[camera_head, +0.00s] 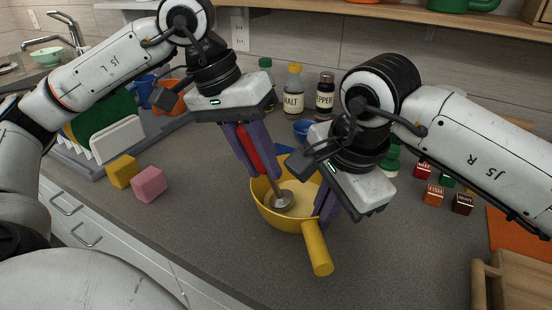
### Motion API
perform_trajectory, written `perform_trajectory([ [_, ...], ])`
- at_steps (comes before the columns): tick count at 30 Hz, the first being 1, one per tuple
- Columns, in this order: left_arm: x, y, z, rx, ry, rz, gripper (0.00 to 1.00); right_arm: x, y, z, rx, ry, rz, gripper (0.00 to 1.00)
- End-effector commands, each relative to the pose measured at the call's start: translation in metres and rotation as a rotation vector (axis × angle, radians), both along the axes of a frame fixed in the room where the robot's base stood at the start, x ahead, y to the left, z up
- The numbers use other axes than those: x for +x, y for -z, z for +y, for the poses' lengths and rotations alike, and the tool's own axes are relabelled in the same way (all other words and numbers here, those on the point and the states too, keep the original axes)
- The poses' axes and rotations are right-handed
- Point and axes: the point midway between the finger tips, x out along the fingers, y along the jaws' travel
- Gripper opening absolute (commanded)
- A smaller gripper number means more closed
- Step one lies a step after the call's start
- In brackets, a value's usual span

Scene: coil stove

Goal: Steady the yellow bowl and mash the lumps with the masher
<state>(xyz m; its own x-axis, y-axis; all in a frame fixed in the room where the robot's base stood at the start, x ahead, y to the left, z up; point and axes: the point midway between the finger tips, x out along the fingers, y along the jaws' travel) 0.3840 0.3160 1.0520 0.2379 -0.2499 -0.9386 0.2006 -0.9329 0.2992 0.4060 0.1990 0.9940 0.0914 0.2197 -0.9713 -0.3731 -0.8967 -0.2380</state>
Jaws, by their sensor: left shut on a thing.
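The yellow bowl (268,213) stands on the grey counter, with a thick yellow handle (316,248) pointing toward me. My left gripper (250,150) is shut on the red handle of the masher (279,190) and holds it tilted. The masher's round metal head (284,200) is inside the bowl, over pale contents. Separate lumps are hard to make out. My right gripper (326,204) points down at the bowl's right side, its purple fingers at the rim. Whether they pinch the wall is hidden.
Yellow (122,171) and pink (149,184) blocks lie left. Bottles, including a salt shaker (293,92) and a pepper shaker (325,94), stand behind. Small labelled cubes (433,194) and an orange mat (520,233) lie right. The front counter is clear.

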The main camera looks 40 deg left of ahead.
Motion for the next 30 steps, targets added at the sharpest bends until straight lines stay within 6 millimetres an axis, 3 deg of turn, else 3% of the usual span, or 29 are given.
perform_trajectory([
  [2,-0.006,0.002,0.006,0.005,-0.005,0.008,0.00,0.001,-0.001,0.000,0.003,0.002,-0.002,0.00],
  [4,0.000,0.001,0.009,0.002,0.000,0.005,0.00,0.001,-0.001,0.000,0.003,0.002,-0.002,0.00],
  [29,0.058,0.000,-0.044,0.000,0.003,0.003,0.00,0.000,-0.001,0.001,0.004,0.000,-0.002,0.00],
  [30,0.053,0.001,-0.037,0.002,-0.003,0.005,0.00,0.001,-0.001,0.001,0.004,0.000,-0.002,0.00],
])
